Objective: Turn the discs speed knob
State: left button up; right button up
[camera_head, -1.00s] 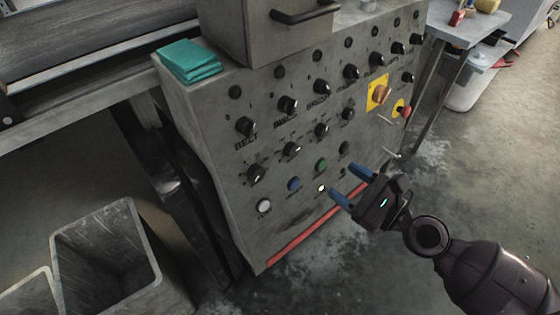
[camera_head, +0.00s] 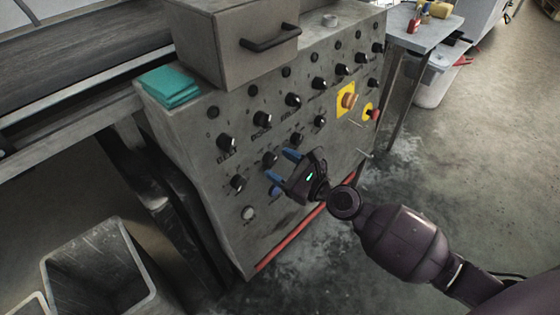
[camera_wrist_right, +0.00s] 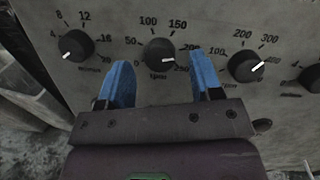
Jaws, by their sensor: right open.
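The discs speed knob is taken to be the black rpm knob under the DISCS label (camera_head: 263,130). In the head view this knob (camera_head: 270,159) sits on the grey panel, just up and left of my right gripper's tips. In the right wrist view the knob (camera_wrist_right: 160,52) has a white pointer aimed right, near 200. My right gripper (camera_head: 281,167) is open, its blue fingers facing the panel. In the wrist view the gripper (camera_wrist_right: 161,67) has one finger on each side of the knob, with visible gaps and nothing held. My left gripper is out of view.
A neighbouring dial knob (camera_wrist_right: 76,46) is left of the gripper, another dial knob (camera_wrist_right: 246,66) right. Teal cloths (camera_head: 169,86) lie on the panel's top. Bare floor is open to the right.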

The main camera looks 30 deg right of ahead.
jog(key=shift+w+a+f, duration=0.1)
jog(key=shift+w+a, duration=0.2)
jog(key=shift+w, duration=0.25)
jog(key=c, duration=0.9)
